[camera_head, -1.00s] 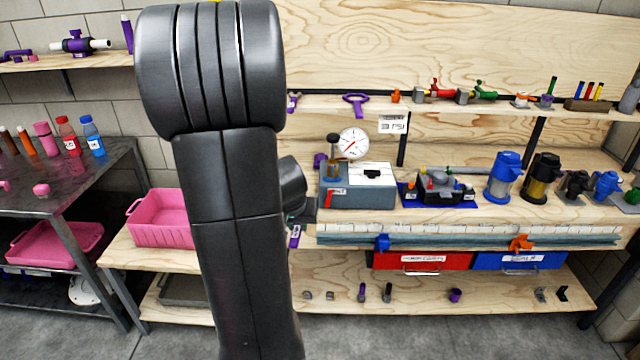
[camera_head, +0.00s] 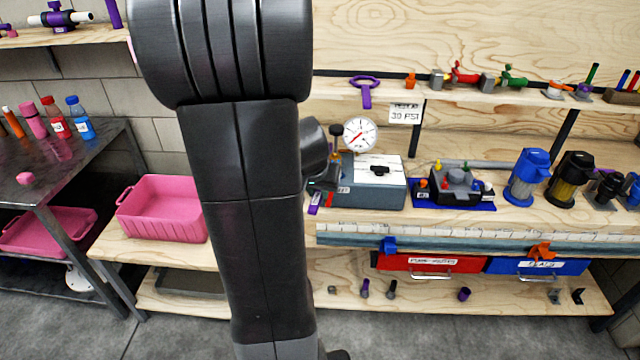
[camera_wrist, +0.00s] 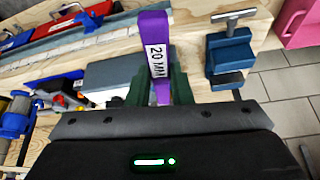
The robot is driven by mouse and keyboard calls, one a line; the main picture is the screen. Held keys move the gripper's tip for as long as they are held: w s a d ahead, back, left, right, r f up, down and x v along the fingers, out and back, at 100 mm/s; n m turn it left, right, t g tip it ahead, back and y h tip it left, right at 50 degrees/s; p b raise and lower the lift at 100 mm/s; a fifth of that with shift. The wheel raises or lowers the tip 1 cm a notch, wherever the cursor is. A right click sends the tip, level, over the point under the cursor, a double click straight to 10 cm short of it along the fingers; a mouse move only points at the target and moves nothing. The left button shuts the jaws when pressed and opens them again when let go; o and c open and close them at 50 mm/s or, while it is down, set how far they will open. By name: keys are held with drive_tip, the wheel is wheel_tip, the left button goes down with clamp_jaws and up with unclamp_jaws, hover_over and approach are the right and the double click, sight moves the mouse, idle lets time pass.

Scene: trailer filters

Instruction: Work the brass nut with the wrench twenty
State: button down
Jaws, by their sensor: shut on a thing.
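A purple wrench (camera_wrist: 155,40) with a white "20 MM" label is held upright in the picture between the dark green fingers of my gripper (camera_wrist: 160,88) in the wrist view. A grey box (camera_head: 372,185) with a white top stands on the bench just right of my wrist. I cannot make out the brass nut clearly; my arm covers part of that area.
A pressure gauge (camera_head: 360,134) stands behind the box. A blue vise (camera_wrist: 230,55) is close to the wrench's right in the wrist view. A blue tray (camera_head: 455,203) with fittings and several filter housings are to the right. A pink bin (camera_head: 165,210) stands left of my arm.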

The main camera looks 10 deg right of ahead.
drive_tip(key=shift+f+b, duration=0.1)
drive_tip(key=shift+b, duration=0.25)
drive_tip(key=shift+w+d+f+b, duration=0.2)
drive_tip(key=shift+w+d+f, duration=0.15)
drive_tip(key=shift+w, duration=0.25)
drive_tip(key=shift+w+d+f+b, duration=0.2)
drive_tip(key=shift+w+f, duration=0.1)
drive_tip(key=shift+w, duration=0.25)
drive_tip(key=shift+w+d+f+b, duration=0.2)
drive_tip(key=shift+w+d+f, duration=0.15)
drive_tip(key=shift+w, duration=0.25)
drive_tip(key=shift+w+d+r+p, duration=0.1)
drive_tip(key=shift+w+d+p, duration=0.3)
drive_tip(key=shift+w, duration=0.65)
drive_tip(key=shift+w+d+p, duration=0.15)
drive_tip(key=shift+w+d, duration=0.4)
drive_tip(key=shift+w, duration=0.5)
